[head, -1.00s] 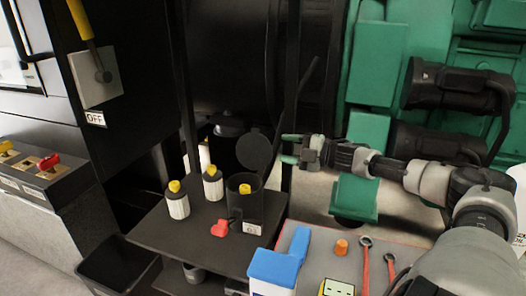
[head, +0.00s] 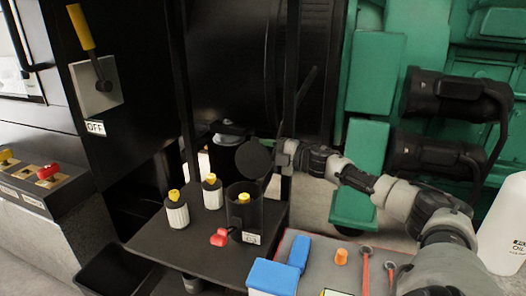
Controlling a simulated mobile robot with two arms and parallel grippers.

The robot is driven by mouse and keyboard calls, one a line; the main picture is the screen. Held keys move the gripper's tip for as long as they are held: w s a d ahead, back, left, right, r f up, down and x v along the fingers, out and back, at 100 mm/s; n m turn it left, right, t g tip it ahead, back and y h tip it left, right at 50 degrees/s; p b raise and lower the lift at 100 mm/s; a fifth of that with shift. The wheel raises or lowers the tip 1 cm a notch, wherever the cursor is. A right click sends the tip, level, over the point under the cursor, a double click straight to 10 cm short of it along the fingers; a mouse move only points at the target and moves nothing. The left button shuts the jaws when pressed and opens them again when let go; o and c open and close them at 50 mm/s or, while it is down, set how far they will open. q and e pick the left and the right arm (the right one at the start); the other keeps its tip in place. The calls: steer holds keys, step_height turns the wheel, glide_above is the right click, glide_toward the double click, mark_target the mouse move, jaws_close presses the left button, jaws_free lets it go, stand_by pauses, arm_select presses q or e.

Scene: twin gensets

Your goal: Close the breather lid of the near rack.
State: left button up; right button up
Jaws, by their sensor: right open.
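The breather lid (head: 253,160) is a dark round disc in the head view. It stands raised, open, above the black square breather box (head: 243,219) on the near rack (head: 172,246). A yellow-capped piece (head: 243,198) shows inside the box's open top. My right gripper (head: 278,158) comes in from the right, beside the lid's right edge and seemingly behind it. Its fingertips are mostly hidden by the lid, and I cannot tell whether they touch it. The right gripper is open. My left gripper is not in view.
Two white filters with yellow caps (head: 177,210) stand left of the box. A tray (head: 335,248) with a blue item (head: 272,277), orange cap (head: 341,256) and wrenches (head: 365,270) lies right. Dark posts (head: 290,90) rise behind.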

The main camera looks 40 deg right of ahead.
steer(key=shift+w+a, duration=0.1)
steer(key=shift+w, duration=0.05)
jaws_close()
stand_by(0.4)
